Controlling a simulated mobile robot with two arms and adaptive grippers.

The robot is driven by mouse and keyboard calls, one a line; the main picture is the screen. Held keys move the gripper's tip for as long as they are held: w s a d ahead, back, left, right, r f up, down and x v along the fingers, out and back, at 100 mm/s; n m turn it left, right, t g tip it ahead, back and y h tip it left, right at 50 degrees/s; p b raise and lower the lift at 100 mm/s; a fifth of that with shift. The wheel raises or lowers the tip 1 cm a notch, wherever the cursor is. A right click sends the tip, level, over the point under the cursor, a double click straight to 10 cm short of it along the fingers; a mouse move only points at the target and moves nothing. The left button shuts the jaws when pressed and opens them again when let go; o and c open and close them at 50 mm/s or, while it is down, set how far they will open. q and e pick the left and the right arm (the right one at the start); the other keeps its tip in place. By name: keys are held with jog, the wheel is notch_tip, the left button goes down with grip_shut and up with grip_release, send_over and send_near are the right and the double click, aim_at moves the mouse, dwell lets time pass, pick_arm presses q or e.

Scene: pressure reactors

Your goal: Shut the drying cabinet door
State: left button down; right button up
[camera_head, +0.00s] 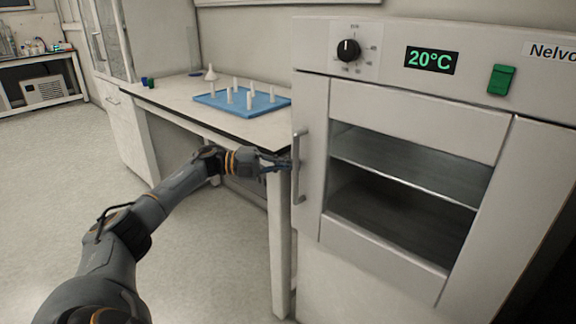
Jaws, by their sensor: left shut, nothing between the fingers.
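The drying cabinet (340,280) is a pale box filling the right side of the view. Its door (415,128) has a large window, with a shelf showing through it. The door looks flush or nearly flush with the front; I cannot tell whether a small gap remains. A vertical metal bar handle (298,190) is on the door's left edge. My left gripper (284,163) is shut and empty, with its fingertips at the handle's left side, about mid-height. I cannot tell whether they touch it. My right gripper is not in view.
A bench (172,92) stands left of the cabinet, its front edge close behind my left arm. On it is a blue tray (215,99) with several white pegs. The cabinet panel has a dial (348,50), a 20°C display (432,60) and a green switch (501,79). Floor at left is clear.

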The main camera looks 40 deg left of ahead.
pick_arm(q)
jog(key=shift+f, duration=0.1)
jog(key=shift+s+a, duration=0.15)
jog(key=shift+a, duration=0.05)
jog(key=v, duration=1.1)
jog(key=shift+s+a, duration=0.15)
jog(key=shift+a, duration=0.05)
